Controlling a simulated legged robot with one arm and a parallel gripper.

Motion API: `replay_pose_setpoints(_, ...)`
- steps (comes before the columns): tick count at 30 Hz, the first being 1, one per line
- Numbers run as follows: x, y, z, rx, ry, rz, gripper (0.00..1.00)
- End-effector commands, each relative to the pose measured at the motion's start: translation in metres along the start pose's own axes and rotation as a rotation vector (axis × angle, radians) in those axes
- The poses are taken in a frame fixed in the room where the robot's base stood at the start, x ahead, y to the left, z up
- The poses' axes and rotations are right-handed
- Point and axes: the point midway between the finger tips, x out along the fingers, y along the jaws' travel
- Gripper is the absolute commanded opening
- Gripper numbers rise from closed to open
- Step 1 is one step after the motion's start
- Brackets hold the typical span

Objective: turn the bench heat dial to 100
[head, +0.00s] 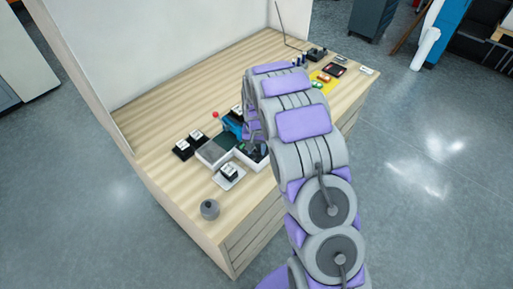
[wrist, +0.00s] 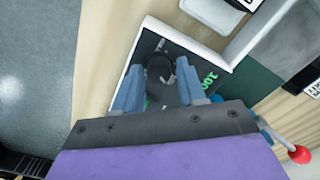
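The heat dial (wrist: 160,68) is a dark round knob with a small pale mark on its lower right side in the wrist view. It sits on a dark panel (wrist: 192,54) with a white rim. A green "100" is printed on the panel, right of the knob. My gripper (wrist: 160,66) has its two blue-grey fingers apart, one on each side of the knob. Whether they touch it is not clear. In the head view my gripper (head: 254,146) is low over the panel area, and my arm partly hides it. The knob cannot be made out there.
A red ball (wrist: 300,154) on a lever is close to my gripper. A grey round object (head: 210,209) stands near the front corner. Small items lie on a yellow mat (head: 326,84) at the far right.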

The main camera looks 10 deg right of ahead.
Motion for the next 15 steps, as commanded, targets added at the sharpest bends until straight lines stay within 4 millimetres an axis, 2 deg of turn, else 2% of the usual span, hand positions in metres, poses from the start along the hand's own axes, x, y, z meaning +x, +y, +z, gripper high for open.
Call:
replay_pose_setpoints(1,0.0001,0.0,-0.0001,0.0,0.0,0.0,0.45)
replay_pose_setpoints(4,0.0,0.0001,-0.0002,0.0,0.0,0.0,0.54)
replay_pose_setpoints(11,-0.0004,0.0002,-0.0003,0.0,0.0,0.0,0.54)
replay_pose_setpoints(15,-0.0088,0.0001,-0.0005,0.0,0.001,0.0,0.54)
